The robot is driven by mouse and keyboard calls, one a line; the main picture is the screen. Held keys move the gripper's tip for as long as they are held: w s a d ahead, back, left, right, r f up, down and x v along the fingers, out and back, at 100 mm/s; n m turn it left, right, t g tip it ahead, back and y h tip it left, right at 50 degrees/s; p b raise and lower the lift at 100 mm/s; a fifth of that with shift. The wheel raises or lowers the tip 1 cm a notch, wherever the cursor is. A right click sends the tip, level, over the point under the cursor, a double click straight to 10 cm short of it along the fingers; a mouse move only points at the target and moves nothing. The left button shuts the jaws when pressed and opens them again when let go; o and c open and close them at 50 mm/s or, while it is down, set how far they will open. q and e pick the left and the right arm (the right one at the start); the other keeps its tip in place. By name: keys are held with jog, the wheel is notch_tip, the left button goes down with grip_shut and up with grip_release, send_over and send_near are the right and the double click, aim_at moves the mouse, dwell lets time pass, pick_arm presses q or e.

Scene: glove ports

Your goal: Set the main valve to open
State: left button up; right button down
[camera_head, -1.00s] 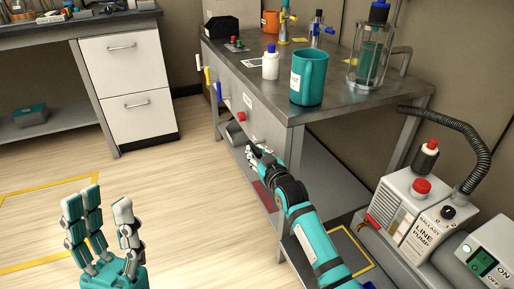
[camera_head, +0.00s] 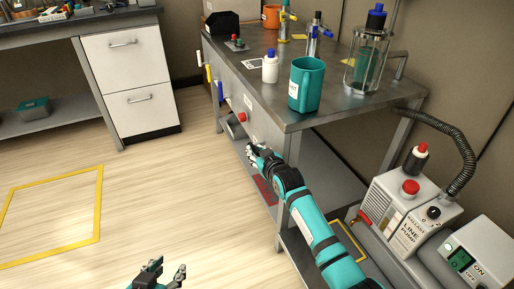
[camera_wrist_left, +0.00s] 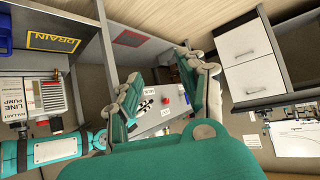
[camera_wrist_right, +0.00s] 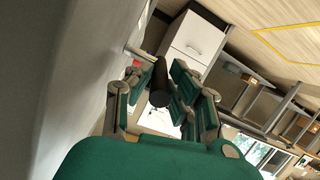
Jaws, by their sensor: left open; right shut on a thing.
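My right gripper (camera_head: 254,150) is at the front side of the steel bench (camera_head: 262,112), below its top. In the right wrist view, its fingers (camera_wrist_right: 168,88) are closed around a dark cylindrical handle (camera_wrist_right: 160,82). No label for the main valve is readable, so I cannot tell whether this handle belongs to it or how it is set. My left gripper (camera_head: 165,274) is open and empty at the bottom edge of the head view. Its spread fingers (camera_wrist_left: 165,90) also show in the left wrist view. A red knob (camera_head: 240,117) and white, yellow and blue handles (camera_head: 219,91) are on the bench front.
A line pump (camera_head: 400,215) with a ribbed hose (camera_head: 458,142) is at the right. The floor (camera_head: 150,195) to the left is clear.

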jog(key=shift+r+p, duration=0.2)
jog(key=shift+p, duration=0.35)
jog(key=shift+a+r+g+p, duration=0.15)
jog(key=shift+g+p, duration=0.25)
jog(key=shift+p, duration=0.45)
pick_arm(q)
jog(key=s+a+f+g+y+p, duration=0.1)
jog(key=s+a+f+g+y, duration=0.2)
jog(key=s+g, duration=0.6)
pick_arm(e)
jog(key=shift+w+g+h, duration=0.1)
jog(key=shift+g+h, duration=0.2)
jog(key=shift+r+p, duration=0.1)
jog(key=shift+p, duration=0.2)
jog(key=g+p, duration=0.1)
jog(key=p, duration=0.1)
jog(key=g+p, duration=0.1)
jog(key=shift+w+r+h+p, duration=0.2)
jog(key=shift+r+h+p, duration=0.1)
jog(key=shift+p, duration=0.1)
pick_arm(q)
notch_tip(320, 180, down, 16)
jog(key=s+t+h, duration=0.1)
jog(key=shift+s+a+r, duration=0.15)
jog(key=shift+s+r, duration=0.1)
pick_arm(e)
jog(key=shift+f, duration=0.1)
